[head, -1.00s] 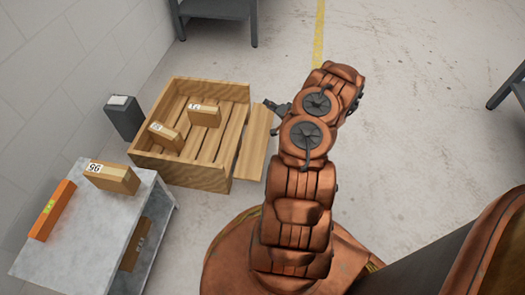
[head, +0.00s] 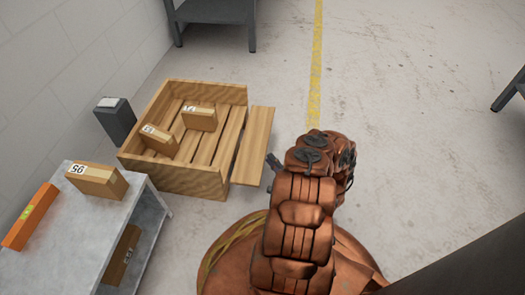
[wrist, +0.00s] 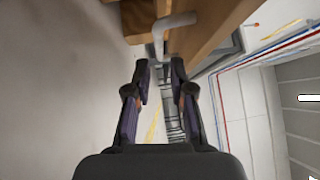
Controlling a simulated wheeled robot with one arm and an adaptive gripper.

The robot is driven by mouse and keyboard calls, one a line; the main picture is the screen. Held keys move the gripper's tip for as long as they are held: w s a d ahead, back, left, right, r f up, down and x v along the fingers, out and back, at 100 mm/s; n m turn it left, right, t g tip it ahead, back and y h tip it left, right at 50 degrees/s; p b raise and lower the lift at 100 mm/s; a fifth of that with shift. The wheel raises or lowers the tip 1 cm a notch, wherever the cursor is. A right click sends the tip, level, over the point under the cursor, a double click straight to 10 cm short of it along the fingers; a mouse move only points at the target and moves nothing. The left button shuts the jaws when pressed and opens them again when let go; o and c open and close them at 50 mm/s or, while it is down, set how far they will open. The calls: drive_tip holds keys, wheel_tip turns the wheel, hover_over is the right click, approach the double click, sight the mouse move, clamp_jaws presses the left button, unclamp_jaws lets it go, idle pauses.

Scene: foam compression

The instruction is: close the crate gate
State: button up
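The wooden crate (head: 183,181) stands on the floor at left in the head view, with a slatted bottom. Its gate (head: 254,146) is a plank panel swung down and outward on the right side. In the wrist view a pale bent handle (wrist: 171,27) sticks out beside a wooden board (wrist: 212,22). My gripper (wrist: 160,72) is open and empty, its two dark fingers just short of the handle. In the head view only a small dark part of my gripper (head: 273,162) shows, just right of the gate; my arm hides the rest.
Two cartons (head: 199,118) (head: 158,138) lie in the crate. A grey table (head: 109,210) at lower left carries a carton (head: 97,180) and an orange box (head: 30,216). A dark bin (head: 116,121) stands by the wall. The floor right of the gate is clear.

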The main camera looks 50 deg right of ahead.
sight(262, 149)
drive_tip(key=shift+a+f, duration=0.15)
drive_tip(key=shift+f, duration=0.1)
drive_tip(key=shift+x, duration=3.85)
drive_tip(key=shift+r, duration=0.15)
drive_tip(key=shift+c, duration=0.3)
clamp_jaws()
